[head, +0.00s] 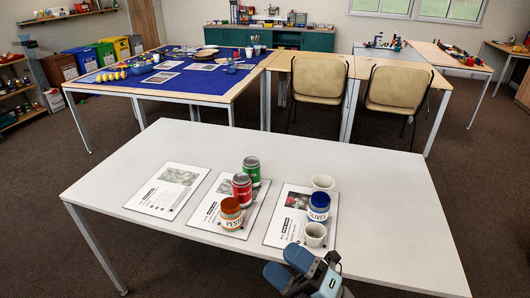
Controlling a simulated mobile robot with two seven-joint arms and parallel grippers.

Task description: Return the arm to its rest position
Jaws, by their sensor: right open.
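My right gripper (303,272) is open and empty at the front edge of the white table (380,180), in front of the right sheet (279,232). The middle sheet (206,212) holds a green can (251,171), a red can (242,187) and an orange-lidded pesto jar (231,213), in a row from back to front. On the right sheet stand a white cup (323,183), a blue-lidded olives jar (318,207) and another white cup (314,235). The left sheet (160,199) has nothing standing on it. My left gripper is out of view.
The white table is clear at its right side and far left. Behind it stand a blue-covered table (200,92) with bowls and papers, and two tan chairs (397,88). Coloured bins (85,60) line the left wall.

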